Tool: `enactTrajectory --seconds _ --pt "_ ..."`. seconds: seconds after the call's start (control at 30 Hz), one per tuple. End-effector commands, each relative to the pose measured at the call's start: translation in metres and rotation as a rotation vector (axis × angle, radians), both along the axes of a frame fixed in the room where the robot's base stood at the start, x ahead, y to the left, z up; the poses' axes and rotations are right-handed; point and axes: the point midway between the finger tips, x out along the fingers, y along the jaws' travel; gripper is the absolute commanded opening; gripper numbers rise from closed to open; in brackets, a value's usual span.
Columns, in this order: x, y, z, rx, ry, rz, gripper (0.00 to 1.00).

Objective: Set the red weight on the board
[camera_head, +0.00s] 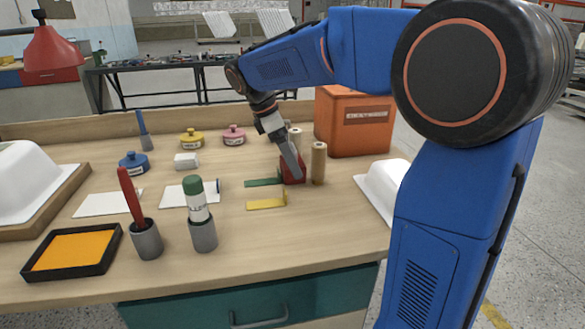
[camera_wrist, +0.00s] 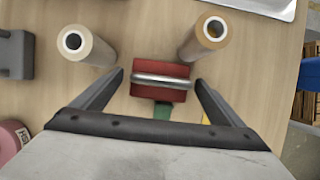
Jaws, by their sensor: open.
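The red weight (camera_wrist: 160,92) is a red block with a silver bar handle across its top. It sits on the tabletop between two upright rolls. In the head view the red weight (camera_head: 296,178) is partly hidden by my gripper (camera_head: 291,162). In the wrist view my gripper (camera_wrist: 160,79) is open, with one finger on each side of the weight and a visible gap at both sides. Contact cannot be seen. A brown wooden board (camera_head: 72,203) lies at the far left under a white tub shell (camera_head: 28,180).
Rolls (camera_head: 318,163) stand close beside the weight. A green piece (camera_head: 262,183) and a yellow piece (camera_head: 265,204) lie near it. An orange box (camera_head: 352,122) stands behind. Holders with a red tool (camera_head: 132,195) and a green-capped bottle (camera_head: 194,190) stand at the front left.

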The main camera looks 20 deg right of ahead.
Motion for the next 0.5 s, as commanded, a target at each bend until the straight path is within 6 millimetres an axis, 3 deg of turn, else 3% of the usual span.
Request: enactTrajectory --seconds 0.2,0.47,0.5 --pt "-0.001 -0.008 -0.02 0.0 -0.001 0.0 0.92" --pt "-0.001 -0.008 -0.021 0.0 -0.001 0.001 0.92" --pt "-0.001 -0.008 -0.021 0.0 -0.001 0.001 0.83"
